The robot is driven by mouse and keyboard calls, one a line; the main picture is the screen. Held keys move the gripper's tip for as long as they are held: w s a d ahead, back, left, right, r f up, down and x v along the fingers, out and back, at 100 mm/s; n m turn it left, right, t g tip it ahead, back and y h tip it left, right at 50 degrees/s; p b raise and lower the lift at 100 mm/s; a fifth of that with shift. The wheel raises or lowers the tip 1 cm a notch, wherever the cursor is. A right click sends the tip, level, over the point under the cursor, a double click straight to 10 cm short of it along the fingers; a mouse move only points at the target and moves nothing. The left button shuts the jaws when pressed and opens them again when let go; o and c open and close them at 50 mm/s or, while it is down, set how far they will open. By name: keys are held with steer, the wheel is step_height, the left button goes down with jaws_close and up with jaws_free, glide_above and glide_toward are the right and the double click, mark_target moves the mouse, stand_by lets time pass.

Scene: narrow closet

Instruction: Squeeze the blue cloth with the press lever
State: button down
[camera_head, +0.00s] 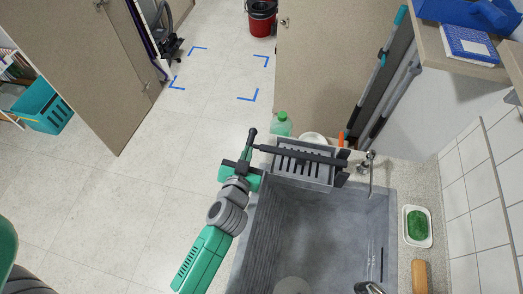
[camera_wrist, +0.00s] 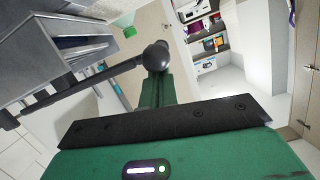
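The press is a grey slotted box (camera_head: 291,165) at the far edge of the sink. Its dark lever (camera_head: 300,154) lies across it, from a mount at the right to a free end at the left. In the wrist view the lever (camera_wrist: 75,92) ends in a round black knob (camera_wrist: 156,56) in front of my gripper. My gripper (camera_head: 247,158) is at this left end, close to the knob; I cannot tell whether its fingers are around it. I cannot make out the blue cloth. Blue-grey strips show in a grey box in the wrist view, but I cannot tell what they are.
The deep grey sink (camera_head: 320,230) is open below the press. A green bottle (camera_head: 281,124) stands just behind the press. A tap (camera_head: 368,165), a green sponge in a white dish (camera_head: 417,227) and an orange block (camera_head: 419,275) line the right counter. The floor at left is clear.

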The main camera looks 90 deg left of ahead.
steer(key=shift+s+f, duration=0.15)
steer(key=shift+f, duration=0.2)
step_height(320, 180, up, 6)
steer(key=w+p, duration=0.1)
steer(key=p, duration=0.3)
steer(key=f+b+v, duration=0.1)
steer(key=b+v, duration=0.2)
steer(key=v, duration=0.6)
steer(key=shift+d, duration=0.5)
stand_by(1.3)
